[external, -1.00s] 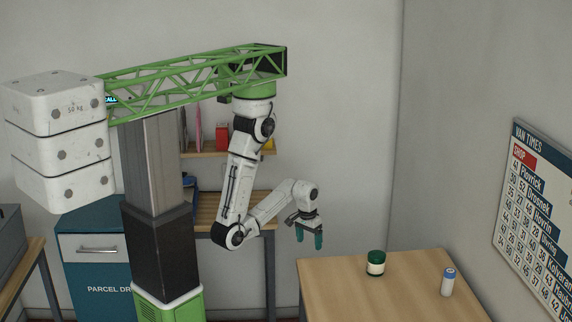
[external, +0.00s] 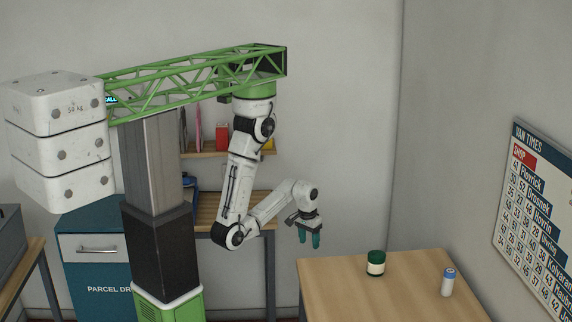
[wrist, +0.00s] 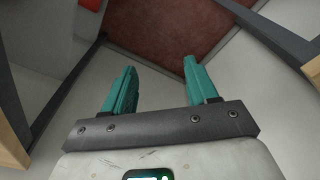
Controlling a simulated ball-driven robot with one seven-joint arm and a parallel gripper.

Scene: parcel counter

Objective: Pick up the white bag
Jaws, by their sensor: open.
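No white bag can be made out in either view. My gripper (external: 309,240) hangs fingers down in the gap to the left of the wooden table at the right. In the wrist view my gripper (wrist: 158,85) shows its two teal fingers spread apart with nothing between them. Beyond the fingers are the floor and a dark red surface.
A green jar with a pale label (external: 376,263) and a white bottle with a blue cap (external: 448,282) stand on the right table (external: 335,280). A back bench (external: 207,212) and a teal parcel cabinet (external: 85,265) stand behind my column. A wall chart hangs right.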

